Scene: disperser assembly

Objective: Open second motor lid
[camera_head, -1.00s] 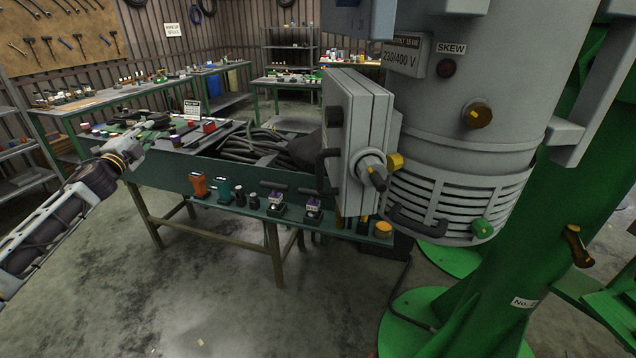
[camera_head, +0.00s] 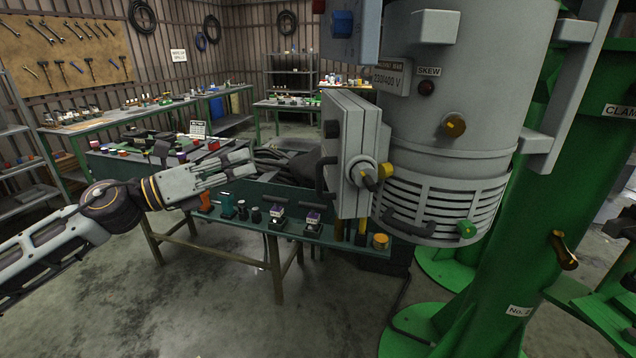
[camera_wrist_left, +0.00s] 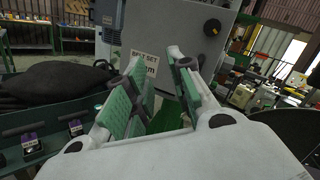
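The grey motor (camera_head: 450,110) hangs on the right in the head view. A grey box with a flat lid (camera_head: 346,155) is on its left side, with a dark handle (camera_head: 321,172) on the lid's left and a round knob (camera_head: 367,172) on its near side. Which part is the second motor lid I cannot tell. My left gripper (camera_head: 252,165) is left of the box, apart from it, pointing towards it. In the left wrist view its green-padded fingers (camera_wrist_left: 158,92) are spread with nothing between them, facing a grey panel (camera_wrist_left: 185,35). My right gripper is not in view.
A green workbench (camera_head: 330,238) with small tools and parts along its front edge stands below and behind my left gripper. Black cables and a dark bag lie on it. A green stand (camera_head: 530,240) fills the right. The floor at front left is clear.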

